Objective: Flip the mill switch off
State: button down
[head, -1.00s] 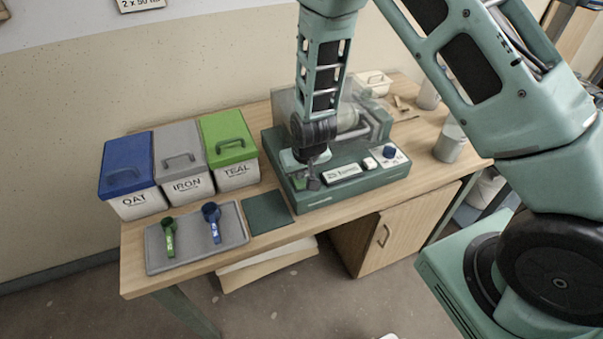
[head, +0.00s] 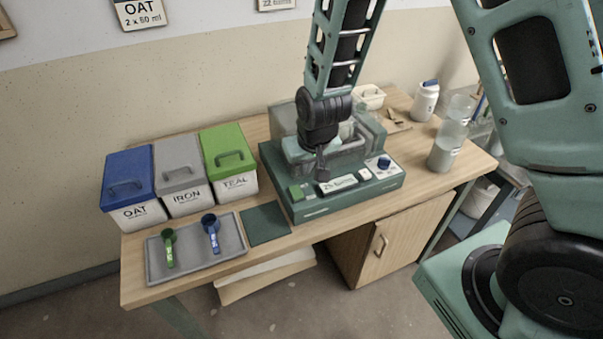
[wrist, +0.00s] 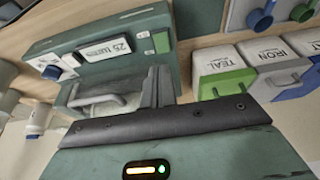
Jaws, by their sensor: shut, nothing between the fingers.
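The mill (head: 345,198) is a dark green machine with a clear housing at its back, standing on the table. Its front panel has a green square block (head: 296,191) at the left, a label plate (head: 338,184), a small white piece (head: 365,174) and a blue knob (head: 384,163). I cannot tell which panel piece is the switch or its position. My gripper (head: 323,172) is shut and empty, pointing down just behind the label plate. In the wrist view, its fingers (wrist: 157,86) are together beside the mill's handle (wrist: 95,101), with the green block (wrist: 160,41) beyond them.
Blue, grey and green lidded buckets (head: 184,198) stand left of the mill. A grey tray (head: 235,255) holds a green scoop (head: 169,247) and a blue scoop (head: 211,233). A dark green mat (head: 266,223) lies beside the mill. Clear jar (head: 449,145) and white bottle (head: 425,101) stand right.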

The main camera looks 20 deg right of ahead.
jog(key=shift+s+v, duration=0.25)
jog(key=shift+v, duration=0.75)
jog(key=shift+f, duration=0.1)
